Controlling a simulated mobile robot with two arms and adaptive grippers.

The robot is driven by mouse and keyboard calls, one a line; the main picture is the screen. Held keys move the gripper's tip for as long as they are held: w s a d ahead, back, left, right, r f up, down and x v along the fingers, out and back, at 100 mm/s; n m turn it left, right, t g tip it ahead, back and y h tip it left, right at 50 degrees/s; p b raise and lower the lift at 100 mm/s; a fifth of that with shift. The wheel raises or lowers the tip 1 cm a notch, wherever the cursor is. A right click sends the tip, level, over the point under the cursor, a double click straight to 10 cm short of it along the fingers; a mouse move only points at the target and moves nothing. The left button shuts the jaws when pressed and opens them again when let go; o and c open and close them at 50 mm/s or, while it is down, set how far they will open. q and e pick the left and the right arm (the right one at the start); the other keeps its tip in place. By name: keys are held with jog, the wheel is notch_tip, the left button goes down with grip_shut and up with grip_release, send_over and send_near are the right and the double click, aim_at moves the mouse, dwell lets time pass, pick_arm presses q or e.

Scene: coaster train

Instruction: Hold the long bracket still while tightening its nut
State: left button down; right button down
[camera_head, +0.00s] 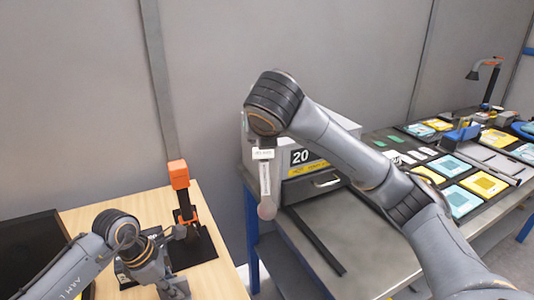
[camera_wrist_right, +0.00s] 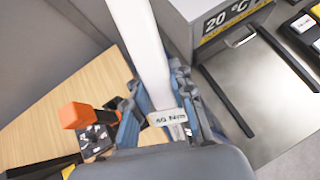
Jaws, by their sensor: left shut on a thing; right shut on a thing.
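My left gripper (camera_head: 180,233) is low over the wooden bench, shut at a dark part (camera_head: 187,214) beneath an orange block (camera_head: 178,174). I cannot tell whether that part is the long bracket, and I cannot make out a nut. In the right wrist view my right gripper (camera_wrist_right: 163,112) is shut around a long pale tool (camera_wrist_right: 146,45) with a "50 Nm" label, apparently a torque wrench. Its labelled shaft (camera_head: 265,178) hangs below my right arm in the head view, ending in a round tip. My right fingers are hidden there.
A grey box (camera_head: 342,140) reading "20 °C" stands on the metal table (camera_head: 370,262), with a dark bar (camera_head: 315,240) before it. Coloured trays (camera_head: 459,199) lie to the right. A black panel (camera_head: 30,250) is at the left. A gap separates bench and table.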

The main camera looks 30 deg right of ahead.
jog(key=shift+m+g, duration=0.4)
jog(key=shift+g, duration=0.4)
jog(key=r, duration=0.1)
jog(key=w+r, duration=0.1)
jog(key=r, duration=0.2)
jog(key=shift+w+a+r, duration=0.15)
jog(key=shift+a+r, duration=0.15)
jog(key=shift+r, duration=0.05)
jog(key=a+m+g, duration=0.2)
jog(key=a+g, duration=0.2)
jog(key=a, duration=1)
jog(key=s+a+f+m+g+y, duration=0.1)
jog(key=s+a+f+g+y, duration=0.3)
jog(key=s, duration=0.6)
jog(key=shift+s+d+f+m, duration=0.65)
jog(key=shift+d+f+m, duration=0.5)
jog(key=shift+f, duration=3.1)
jog(key=shift+s+d+f+m, duration=0.65)
jog(key=shift+d+f+m, duration=0.4)
jog(key=shift+f, duration=3.25)
jog(key=shift+s+d+f+m, duration=0.8)
jog(key=shift+d+f, duration=0.55)
jog(key=shift+f, duration=2.9)
jog(key=shift+w+f, duration=0.1)
jog(key=shift+f, duration=1.85)
